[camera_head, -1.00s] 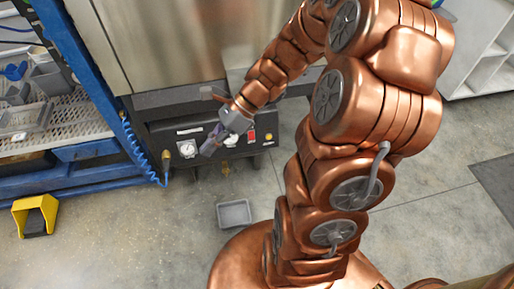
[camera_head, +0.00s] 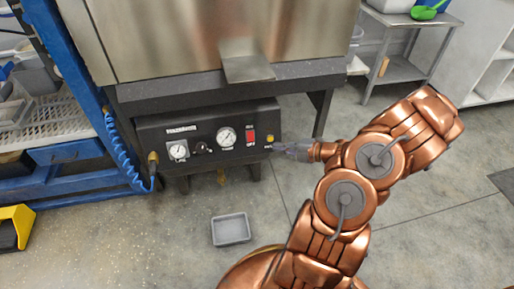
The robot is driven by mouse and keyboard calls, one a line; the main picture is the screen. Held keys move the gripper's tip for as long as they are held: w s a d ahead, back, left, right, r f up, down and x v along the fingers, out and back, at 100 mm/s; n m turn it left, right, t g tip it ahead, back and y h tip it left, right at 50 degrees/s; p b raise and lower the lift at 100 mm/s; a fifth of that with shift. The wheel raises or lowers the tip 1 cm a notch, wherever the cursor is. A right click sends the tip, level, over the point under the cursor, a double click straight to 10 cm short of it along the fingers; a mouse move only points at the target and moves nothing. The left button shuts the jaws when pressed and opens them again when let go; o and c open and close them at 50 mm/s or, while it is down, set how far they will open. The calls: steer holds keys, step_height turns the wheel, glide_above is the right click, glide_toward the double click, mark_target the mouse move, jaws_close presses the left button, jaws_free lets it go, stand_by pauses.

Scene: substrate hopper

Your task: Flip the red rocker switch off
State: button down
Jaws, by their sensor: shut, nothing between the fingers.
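The red rocker switch (camera_head: 251,137) is on the right part of the black control panel (camera_head: 204,157) under the steel hopper, with small labels above and below it. I cannot tell which way it is tipped. My gripper (camera_head: 277,148) is shut and empty at the panel's right end, to the right of the switch and slightly lower, near a yellow button (camera_head: 270,138). I cannot tell whether its tips touch the panel. Nothing covers the switch.
Two round gauges (camera_head: 226,137) and a black knob (camera_head: 201,147) sit left of the switch. A steel chute (camera_head: 247,68) juts out above. A grey tray (camera_head: 231,229) lies on the floor. A blue rack (camera_head: 75,155) with a coiled hose stands left.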

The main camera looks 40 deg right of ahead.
steer(key=shift+s+d+f+m+h, duration=0.25)
steer(key=shift+d+f+m+h, duration=0.05)
steer(key=shift+d+f+m, duration=0.25)
steer(key=shift+w+a, duration=0.1)
steer(key=b, duration=0.6)
glide_toward(249, 139)
steer(key=w+a+f, duration=0.2)
steer(key=w+a, duration=0.1)
steer(key=w, duration=0.1)
steer(key=shift+w+d+f, duration=0.15)
steer(key=shift+w+d, duration=0.05)
steer(key=shift+w, duration=0.35)
